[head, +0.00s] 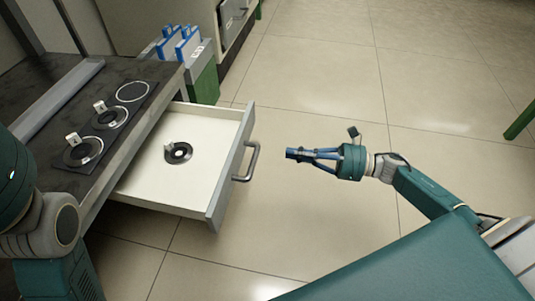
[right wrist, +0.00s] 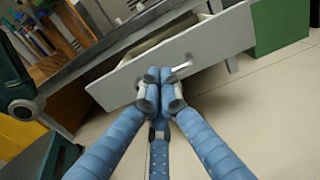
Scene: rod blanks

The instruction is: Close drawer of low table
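The drawer (head: 228,180) of the low table (head: 60,95) is pulled far out in the head view. It has a white inside, a grey front and a bar handle (head: 250,162). A round dark part with a small upright piece (head: 178,152) lies inside the drawer. My right gripper (head: 291,154) is to the right of the handle, apart from it, with its blue fingers together and nothing seen between them. In the right wrist view the closed fingertips (right wrist: 158,76) point at the drawer front (right wrist: 215,48). My left arm shows at the left edge; its gripper is out of view.
On the table top are a dark mat with round holders (head: 110,115) and a long grey bar (head: 62,100). A green container with blue items (head: 200,75) stands beyond the drawer.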

